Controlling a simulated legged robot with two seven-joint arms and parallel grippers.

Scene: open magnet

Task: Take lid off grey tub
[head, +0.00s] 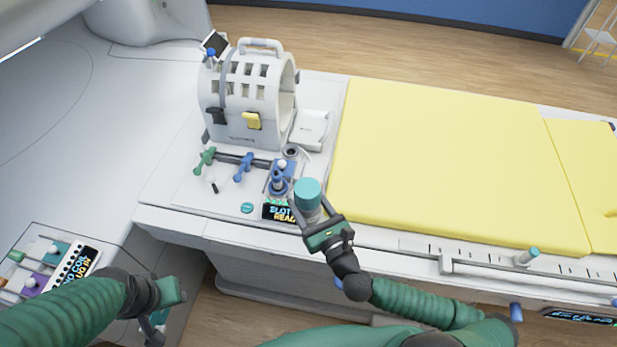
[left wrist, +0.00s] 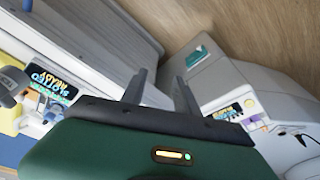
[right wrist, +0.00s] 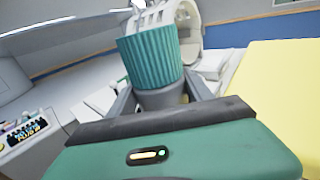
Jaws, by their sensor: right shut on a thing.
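The grey tub (right wrist: 163,98) is upright or slightly tilted between the fingers of my right gripper (head: 316,212). Its ribbed teal lid (right wrist: 150,58) sits on top, and the lid also shows in the head view (head: 307,191). My right gripper is shut on the grey tub's body, below the lid, and holds it over the front edge of the bed. My left gripper (head: 168,312) is low at the front left, apart from the tub. In the left wrist view its fingers (left wrist: 159,78) are spread with nothing between them.
A white head coil (head: 245,100) stands on the bed behind the tub. Blue and green handles and a blue fixture (head: 280,180) with a slot sign lie close by. A yellow mattress (head: 440,160) covers the right. A panel with coloured parts (head: 45,265) is at the left.

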